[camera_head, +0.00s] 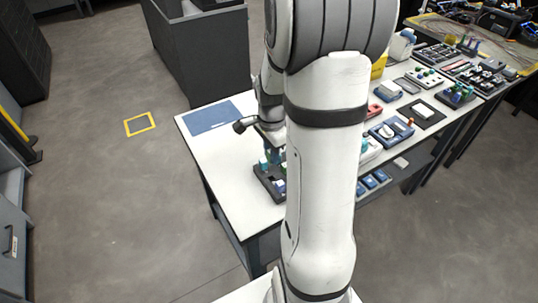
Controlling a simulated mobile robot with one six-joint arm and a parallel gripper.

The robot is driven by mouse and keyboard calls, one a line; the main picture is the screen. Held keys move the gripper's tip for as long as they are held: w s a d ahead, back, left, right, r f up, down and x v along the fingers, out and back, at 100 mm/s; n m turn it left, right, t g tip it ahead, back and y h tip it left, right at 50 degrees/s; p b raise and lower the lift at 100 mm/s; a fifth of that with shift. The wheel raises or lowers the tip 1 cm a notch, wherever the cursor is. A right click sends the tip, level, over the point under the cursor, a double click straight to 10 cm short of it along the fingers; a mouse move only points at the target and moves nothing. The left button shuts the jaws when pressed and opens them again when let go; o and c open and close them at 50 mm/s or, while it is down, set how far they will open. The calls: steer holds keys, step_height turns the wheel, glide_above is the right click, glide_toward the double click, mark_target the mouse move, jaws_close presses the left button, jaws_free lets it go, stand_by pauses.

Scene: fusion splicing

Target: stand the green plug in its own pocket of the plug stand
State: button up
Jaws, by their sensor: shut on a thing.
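A dark plug stand (262,179) sits on the white table near its left front part, partly hidden behind my arm. My gripper (271,148) points down just above the stand, and its fingers are small and partly covered by my arm. It is shut on a teal-green piece (264,160), which looks like the green plug. The piece is upright at the stand's back part; I cannot tell whether it is in a pocket or above it. A small blue and white item (280,184) shows in the stand's front part. The pockets are too small to make out.
A flat blue mat (212,117) lies on the table left of the stand. To the right of my arm are a blue tray (391,131), a white box on a dark mat (421,110) and several other trays. Bare white table (235,165) lies left of the stand.

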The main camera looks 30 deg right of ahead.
steer(key=shift+s+d+f+b, duration=0.1)
steer(key=shift+f+b, duration=0.2)
steer(key=shift+f, duration=0.05)
steer(key=shift+f+b, duration=1.65)
steer(key=shift+f, duration=0.6)
steer(key=shift+f, duration=0.2)
steer(key=shift+f+b, duration=0.4)
steer(key=shift+b, duration=0.05)
steer(key=shift+f+b, duration=1.05)
steer(key=shift+f, duration=0.25)
steer(key=o, duration=0.9)
steer(key=shift+o, duration=0.2)
steer(key=shift+r, duration=0.15)
